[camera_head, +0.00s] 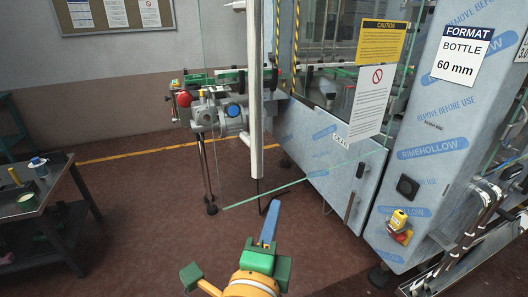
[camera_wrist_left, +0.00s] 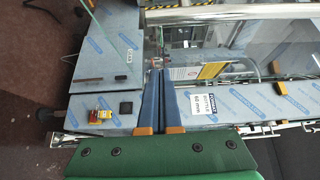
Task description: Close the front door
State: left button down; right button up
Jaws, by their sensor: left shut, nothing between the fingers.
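The front door is a clear glass panel with a green lower edge (camera_head: 310,177). It stands swung open from the machine, toward me. A long pale vertical handle bar (camera_head: 257,110) is on its free side. In the left wrist view the handle (camera_wrist_left: 230,13) runs across the top, beyond my fingertips. My left gripper (camera_head: 274,205) has blue fingers, shut with nothing between them. In the head view its tips appear just below the handle's lower end. In the left wrist view the tips (camera_wrist_left: 161,72) look apart from the handle. My right gripper is not in view.
The machine's film-wrapped cabinet (camera_head: 345,185) stands behind the door, with a wrapped post (camera_head: 425,140) at right carrying a yellow switch box (camera_head: 399,220). A conveyor end with a red button (camera_head: 184,99) stands behind the handle. A dark cart (camera_head: 45,200) is at left. Floor between is clear.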

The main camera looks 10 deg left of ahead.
pick_arm(q)
jog(key=w+a+p, duration=0.1)
jog(key=w+a, duration=0.2)
jog(key=w, duration=0.6)
jog(key=shift+w+a+r, duration=0.3)
jog(key=shift+r, duration=0.05)
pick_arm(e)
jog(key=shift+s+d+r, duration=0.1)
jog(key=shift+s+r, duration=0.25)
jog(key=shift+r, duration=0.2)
pick_arm(q)
jog(key=shift+w, duration=0.1)
